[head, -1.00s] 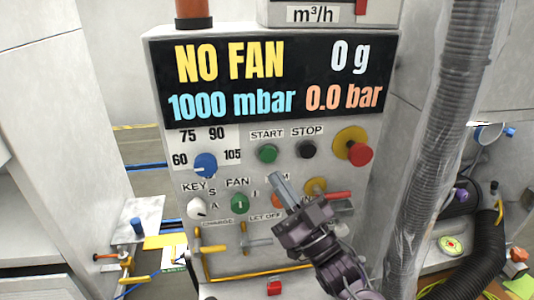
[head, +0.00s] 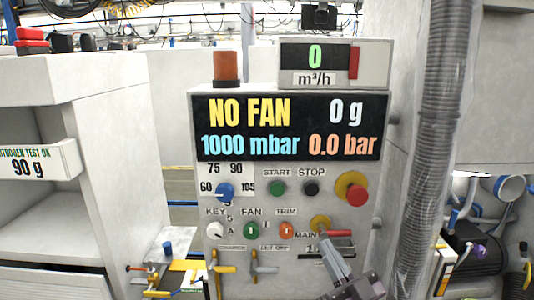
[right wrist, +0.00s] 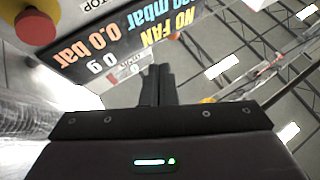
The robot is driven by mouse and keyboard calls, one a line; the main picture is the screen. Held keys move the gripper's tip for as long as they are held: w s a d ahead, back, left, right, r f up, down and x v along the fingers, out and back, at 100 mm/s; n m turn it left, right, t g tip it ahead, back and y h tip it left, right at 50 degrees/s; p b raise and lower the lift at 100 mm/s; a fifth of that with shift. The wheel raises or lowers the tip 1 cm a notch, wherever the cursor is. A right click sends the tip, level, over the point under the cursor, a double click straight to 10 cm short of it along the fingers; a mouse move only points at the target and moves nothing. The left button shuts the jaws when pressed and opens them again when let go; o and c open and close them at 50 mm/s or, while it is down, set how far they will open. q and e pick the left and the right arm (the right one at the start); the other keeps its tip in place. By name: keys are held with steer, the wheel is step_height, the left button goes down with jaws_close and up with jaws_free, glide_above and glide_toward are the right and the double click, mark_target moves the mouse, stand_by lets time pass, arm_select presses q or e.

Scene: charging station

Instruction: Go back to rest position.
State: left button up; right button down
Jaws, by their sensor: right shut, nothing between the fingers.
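My right gripper (head: 334,250) is at the lower right of the control panel in the head view, in front of the panel's lower part. Its fingers are shut with nothing between them, and they also show closed together in the right wrist view (right wrist: 156,85). The charging station panel (head: 290,180) stands upright ahead. Its display (head: 290,127) reads NO FAN, 0 g, 1000 mbar and 0.0 bar. My left gripper is not in view.
A grey ribbed hose (head: 435,150) hangs to the right of the panel. A white shelf cabinet (head: 120,150) stands at the left. Red emergency button (head: 357,194) is on the panel's right side. Yellow-handled valves (head: 255,268) sit low on the panel.

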step_height(320, 180, down, 16)
steer(key=s+d+m+g+h, duration=0.2)
steer(key=d+m+g+h, duration=0.15)
steer(key=g+h, duration=0.5)
steer(key=s+d+f+g+h, duration=0.1)
steer(key=s+d+f+g, duration=0.1)
steer(key=s+f+g, duration=0.5)
steer(key=s+d+f+g+h, duration=0.2)
steer(key=s+f+g, duration=0.15)
steer(key=s, duration=0.65)
step_height(320, 180, down, 28)
steer(key=s, duration=0.1)
steer(key=s+d+f+g, duration=0.1)
steer(key=s+d+f, duration=0.2)
steer(key=s+f, duration=1.6)
steer(key=shift+s+d+f+g, duration=0.15)
steer(key=shift+s+f+g, duration=0.2)
steer(key=shift+s, duration=0.4)
steer(key=shift+r, duration=0.1)
